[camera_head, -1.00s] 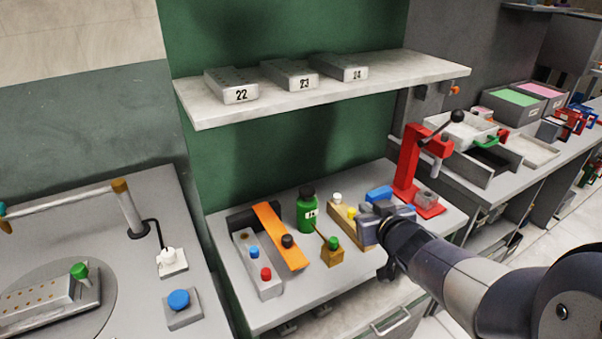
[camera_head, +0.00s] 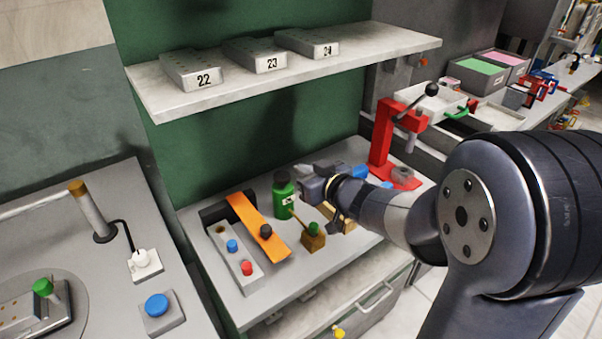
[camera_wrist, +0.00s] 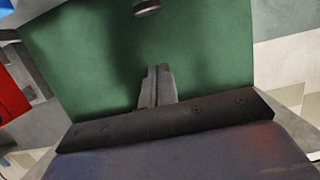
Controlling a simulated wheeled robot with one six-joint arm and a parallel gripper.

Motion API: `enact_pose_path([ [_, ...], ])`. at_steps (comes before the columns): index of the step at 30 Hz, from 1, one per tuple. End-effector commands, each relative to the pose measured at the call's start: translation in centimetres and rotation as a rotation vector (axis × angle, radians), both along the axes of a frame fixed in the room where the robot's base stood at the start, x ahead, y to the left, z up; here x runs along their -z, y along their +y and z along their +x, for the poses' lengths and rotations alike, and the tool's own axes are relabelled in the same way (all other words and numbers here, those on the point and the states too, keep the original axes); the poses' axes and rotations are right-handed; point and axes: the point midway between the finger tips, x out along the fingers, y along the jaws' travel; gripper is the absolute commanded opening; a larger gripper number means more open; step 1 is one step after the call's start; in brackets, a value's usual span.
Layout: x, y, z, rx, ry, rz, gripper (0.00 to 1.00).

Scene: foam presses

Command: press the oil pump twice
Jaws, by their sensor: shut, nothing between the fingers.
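A small brass-coloured block with a green button on top and a thin slanted spout, which looks like the oil pump (camera_head: 313,241), stands on the grey bench. Its green button (camera_head: 314,228) is uncovered in the head view. My gripper (camera_head: 300,180) is shut and empty. In the head view it appears above the pump, just right of the green bottle (camera_head: 283,200), pointing left. I see no contact with the pump. The wrist view shows the closed fingers (camera_wrist: 158,87) against the green wall; the pump is not visible there.
An orange strip (camera_head: 257,228) and a grey block with blue and red buttons (camera_head: 236,262) lie left of the pump. A red lever press (camera_head: 383,145) stands behind right. A shelf (camera_head: 300,70) with numbered blocks hangs above. My arm partly hides a tan block (camera_head: 349,224).

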Motion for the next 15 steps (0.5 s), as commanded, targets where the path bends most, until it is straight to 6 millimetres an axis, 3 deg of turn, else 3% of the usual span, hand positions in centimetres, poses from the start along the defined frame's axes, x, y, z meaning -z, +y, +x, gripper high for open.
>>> enact_pose_path([
  [13, 2.1, 4.5, 6.5, -0.001, 0.002, -0.002, 0.00],
  [15, 3.6, 4.4, 6.4, 0.000, 0.005, -0.001, 0.00],
])
